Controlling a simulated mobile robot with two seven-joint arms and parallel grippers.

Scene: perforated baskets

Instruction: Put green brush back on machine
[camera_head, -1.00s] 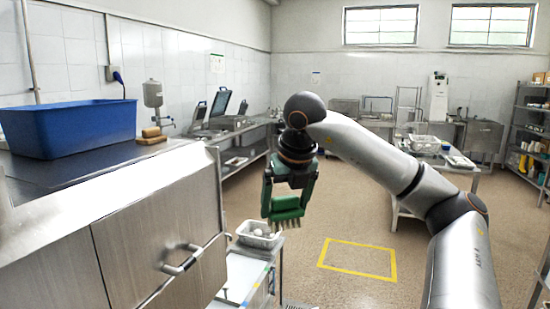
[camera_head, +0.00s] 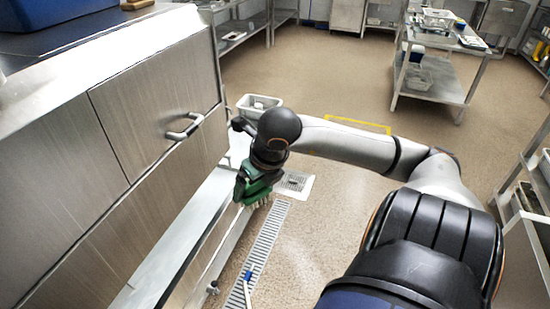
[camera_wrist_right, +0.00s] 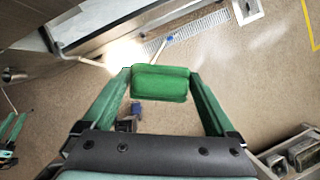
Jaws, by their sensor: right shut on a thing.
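The green brush (camera_wrist_right: 160,84) sits between the two green fingers of my right gripper (camera_wrist_right: 160,74) in the right wrist view. The gripper is shut on it. In the head view my right gripper (camera_head: 257,178) points down, with the green brush (camera_head: 252,193) and its pale bristles below it. It is beside the steel machine (camera_head: 155,130), right of its handled panel and apart from it. Part of a green-fingered gripper (camera_wrist_right: 12,128), apparently my left one, shows at the left edge of the wrist view; its opening is unclear.
A white basket (camera_head: 259,106) stands behind the right gripper. A floor drain grate (camera_head: 264,248) runs below it, with a blue-tipped stick (camera_head: 249,278) near it. A steel table (camera_head: 440,72) stands at the back right and a shelf (camera_head: 525,200) at the right. The middle floor is clear.

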